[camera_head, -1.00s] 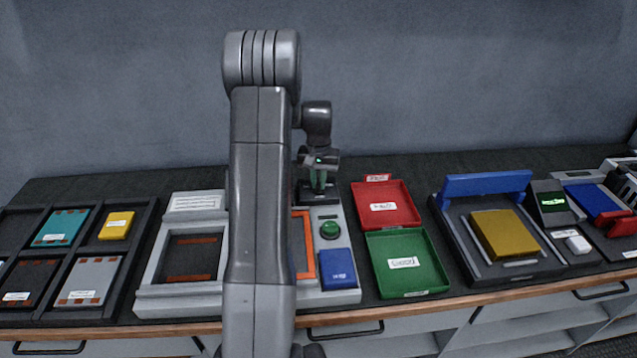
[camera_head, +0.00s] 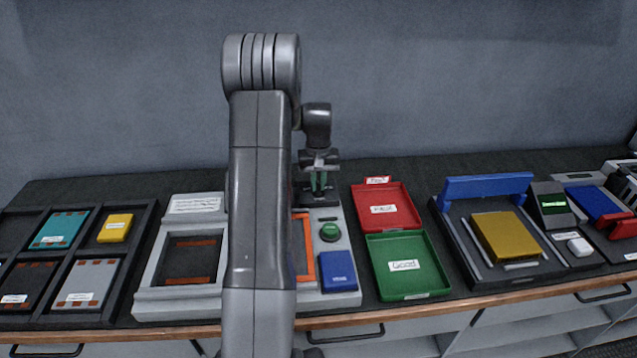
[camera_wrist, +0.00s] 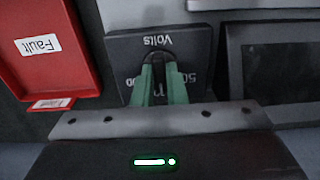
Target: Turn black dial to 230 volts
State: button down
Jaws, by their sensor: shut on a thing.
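The black dial (camera_wrist: 159,58) sits on a dark panel (camera_wrist: 196,45) marked "Volts", seen upside down in the wrist view. My gripper (camera_wrist: 160,84) has green fingers and is shut on the dial from above. In the head view my gripper (camera_head: 319,182) is down at the dark panel at the back of the grey test station, and the dial is hidden there.
A green button (camera_head: 329,232) and a blue block (camera_head: 338,271) lie in front of the panel. A red Fault tray (camera_head: 408,222) and a green Good tray (camera_head: 440,285) stand to the right. My arm covers the station's middle.

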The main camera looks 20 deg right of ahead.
aim_at(319, 185)
jog(key=c, duration=1.5)
grip_release()
jog(key=shift+o, duration=0.2)
notch_tip(319, 185, up, 14)
jog(key=b, duration=0.1)
jog(key=shift+f, duration=0.1)
notch_tip(319, 185, down, 14)
jog(key=shift+r+p, duration=0.1)
jog(key=shift+p, duration=0.4)
